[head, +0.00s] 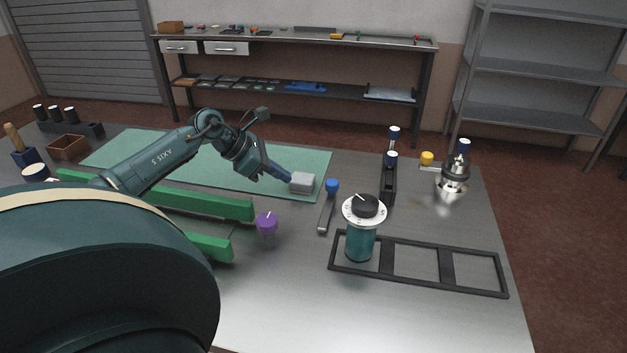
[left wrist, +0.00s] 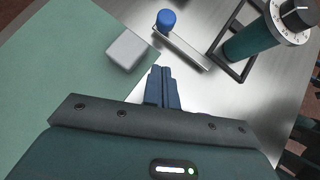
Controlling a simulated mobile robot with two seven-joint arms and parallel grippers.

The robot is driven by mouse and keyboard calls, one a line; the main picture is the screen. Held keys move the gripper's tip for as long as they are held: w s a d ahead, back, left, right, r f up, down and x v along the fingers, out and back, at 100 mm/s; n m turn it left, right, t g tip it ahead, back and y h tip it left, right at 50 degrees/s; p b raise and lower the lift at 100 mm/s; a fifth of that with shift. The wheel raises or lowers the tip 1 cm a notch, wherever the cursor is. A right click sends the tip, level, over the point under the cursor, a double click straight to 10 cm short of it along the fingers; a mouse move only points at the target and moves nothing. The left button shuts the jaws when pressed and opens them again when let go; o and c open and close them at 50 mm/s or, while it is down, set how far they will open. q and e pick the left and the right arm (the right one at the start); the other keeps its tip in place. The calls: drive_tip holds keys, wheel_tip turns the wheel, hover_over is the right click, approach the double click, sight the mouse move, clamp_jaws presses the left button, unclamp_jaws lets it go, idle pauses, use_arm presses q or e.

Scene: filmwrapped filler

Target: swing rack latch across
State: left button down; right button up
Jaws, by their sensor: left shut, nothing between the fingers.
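A flat grey bar with a blue knob (head: 332,187), which looks like the latch, lies on the table right of the green mat; no rack is plainly joined to it. The left wrist view shows its knob (left wrist: 166,19) at the top and its bar (left wrist: 183,48) slanting down right. My left gripper (head: 288,177) is shut and empty, left of the knob and apart from it. Its blue fingertips (left wrist: 162,72) point towards the bar. A pale grey block (head: 302,183) is close by the fingertips; I cannot tell whether they touch. My right gripper is out of view.
A teal cylinder with a black dial (head: 361,240) stands in a black frame (head: 476,290) on the right. A black holder with blue-capped vials (head: 388,185) stands behind it. A purple knob (head: 267,223) and green bars (head: 215,204) are at the left front.

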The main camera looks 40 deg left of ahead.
sight(328, 204)
use_arm(q)
drive_tip(key=x, duration=0.5)
drive_tip(key=shift+w+d+r+p, duration=0.1)
drive_tip(key=shift+r+p, duration=0.05)
drive_tip(key=shift+p, duration=0.2)
drive_tip(key=w, duration=0.1)
drive_tip(key=w+d+p, duration=0.1)
drive_tip(key=shift+w+d, duration=0.25)
drive_tip(key=shift+d, duration=0.1)
drive_tip(key=shift+w+d+f, duration=0.25)
drive_tip(key=shift+w+f, duration=0.05)
drive_tip(key=shift+w, duration=0.1)
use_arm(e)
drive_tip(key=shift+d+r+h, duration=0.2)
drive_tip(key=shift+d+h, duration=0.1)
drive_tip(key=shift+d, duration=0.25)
